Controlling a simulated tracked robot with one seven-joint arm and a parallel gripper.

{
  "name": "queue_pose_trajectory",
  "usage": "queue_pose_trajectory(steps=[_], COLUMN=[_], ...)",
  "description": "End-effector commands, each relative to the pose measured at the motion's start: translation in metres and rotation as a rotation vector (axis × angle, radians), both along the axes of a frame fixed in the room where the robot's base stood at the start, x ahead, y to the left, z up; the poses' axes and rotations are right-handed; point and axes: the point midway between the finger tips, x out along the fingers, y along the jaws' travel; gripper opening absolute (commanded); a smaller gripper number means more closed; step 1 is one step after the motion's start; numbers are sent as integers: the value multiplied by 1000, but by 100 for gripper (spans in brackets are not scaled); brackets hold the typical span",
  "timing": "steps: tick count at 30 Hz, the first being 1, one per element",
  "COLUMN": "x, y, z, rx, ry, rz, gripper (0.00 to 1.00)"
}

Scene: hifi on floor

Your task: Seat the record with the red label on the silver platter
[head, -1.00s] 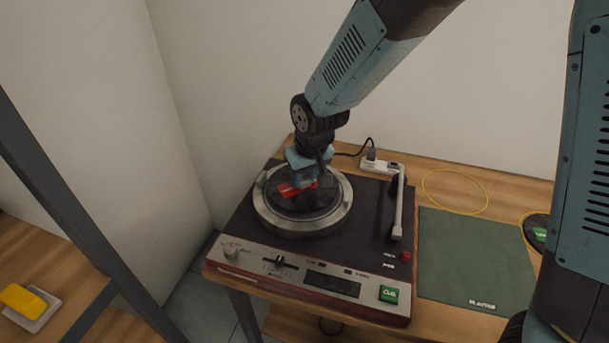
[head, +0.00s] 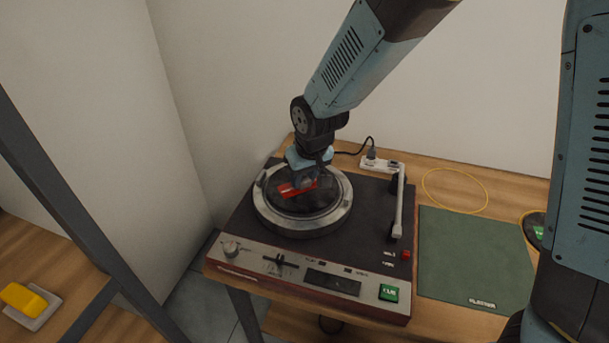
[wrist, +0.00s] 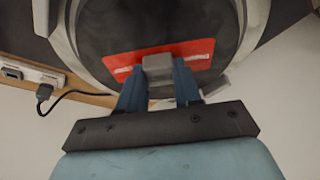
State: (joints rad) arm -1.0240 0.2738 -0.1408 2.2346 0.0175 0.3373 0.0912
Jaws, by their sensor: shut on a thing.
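The dark record with the red label (head: 325,190) is over the silver platter (head: 275,222), within its rim in the head view. Its red label (wrist: 115,62) shows on both sides of a grey block standing at its middle in the wrist view. My gripper (wrist: 158,76) is shut on this grey block, with one blue finger on each side. In the head view my gripper (head: 304,180) is above the platter's middle and hides part of the label. I cannot tell whether the record lies flush on the platter.
The tonearm (head: 398,205) stands right of the platter on the turntable deck (head: 365,250). A green mat (head: 475,255) lies to the right. A green-labelled disc (head: 534,226) is partly hidden by my arm. A power strip (head: 380,165) is behind.

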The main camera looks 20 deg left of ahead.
Motion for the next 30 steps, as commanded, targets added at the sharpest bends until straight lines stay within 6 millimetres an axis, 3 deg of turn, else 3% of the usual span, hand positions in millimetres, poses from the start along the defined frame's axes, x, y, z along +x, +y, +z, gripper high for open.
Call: queue_pose_trajectory(steps=[30], x=[0], y=[0], z=[-8], rx=[0], ry=[0], rz=[-1], gripper=[0])
